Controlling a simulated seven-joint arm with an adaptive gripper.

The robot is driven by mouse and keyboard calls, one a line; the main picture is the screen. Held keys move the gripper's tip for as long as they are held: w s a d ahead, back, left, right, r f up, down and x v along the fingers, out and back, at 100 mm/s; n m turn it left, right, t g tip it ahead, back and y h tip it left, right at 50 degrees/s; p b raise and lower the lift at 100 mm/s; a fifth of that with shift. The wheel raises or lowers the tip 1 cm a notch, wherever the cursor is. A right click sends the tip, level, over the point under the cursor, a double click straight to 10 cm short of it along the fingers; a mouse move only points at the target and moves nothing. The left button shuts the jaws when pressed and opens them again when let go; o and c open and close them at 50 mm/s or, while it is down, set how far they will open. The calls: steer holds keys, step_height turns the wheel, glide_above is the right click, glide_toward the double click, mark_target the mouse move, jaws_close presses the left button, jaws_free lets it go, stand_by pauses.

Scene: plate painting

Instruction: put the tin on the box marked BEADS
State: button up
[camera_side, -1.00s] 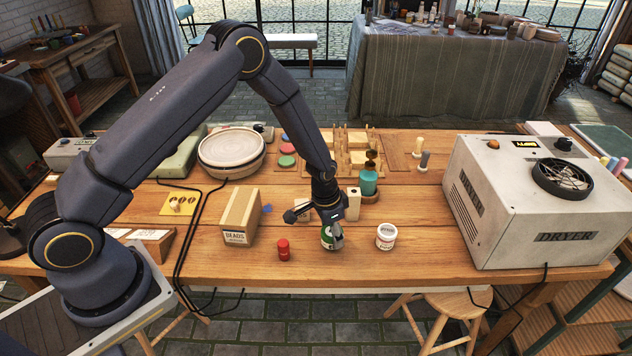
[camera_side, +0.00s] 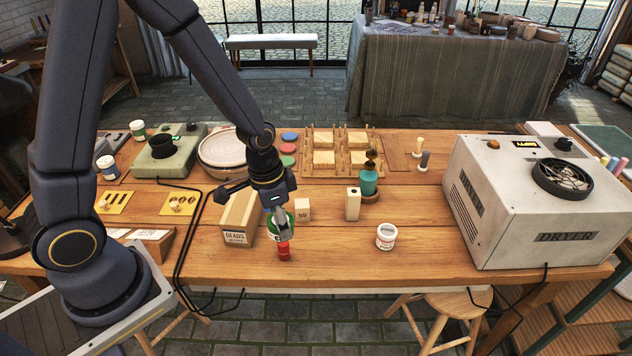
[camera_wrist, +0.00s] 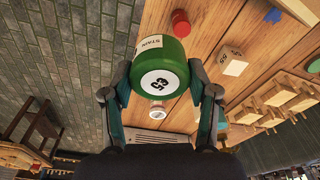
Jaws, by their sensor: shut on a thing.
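The tin (camera_side: 271,230) is green with a white label, and the wrist view shows its green lid (camera_wrist: 160,80) with a white price disc and the word STAIN on its side. My gripper (camera_side: 280,222) is shut around it, one finger on each side in the wrist view (camera_wrist: 160,88). The tin appears raised above the table, partly hidden by the fingers in the side view. The box marked BEADS (camera_side: 238,222) is a long tan carton lying on the table, just left of my gripper in the side view.
A small red pot (camera_side: 284,253) stands just below the tin in the side view. A white jar (camera_side: 386,237) and a pale block (camera_side: 353,203) are farther right. Black cables (camera_side: 186,240) run left of the box.

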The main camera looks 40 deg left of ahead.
steer(key=w+a+r+n, duration=0.2)
steer(key=a, duration=0.7)
steer(key=r+n, duration=0.1)
steer(key=n, duration=0.2)
glide_above(242, 204)
steer(key=shift+y, duration=0.3)
steer(key=f, duration=0.7)
steer(key=shift+s, duration=0.35)
steer(key=shift+f+t, duration=0.3)
steer(key=shift+f, duration=0.15)
steer(key=shift+f, duration=0.1)
steer(key=o, duration=1.2)
steer(key=shift+o, duration=0.2)
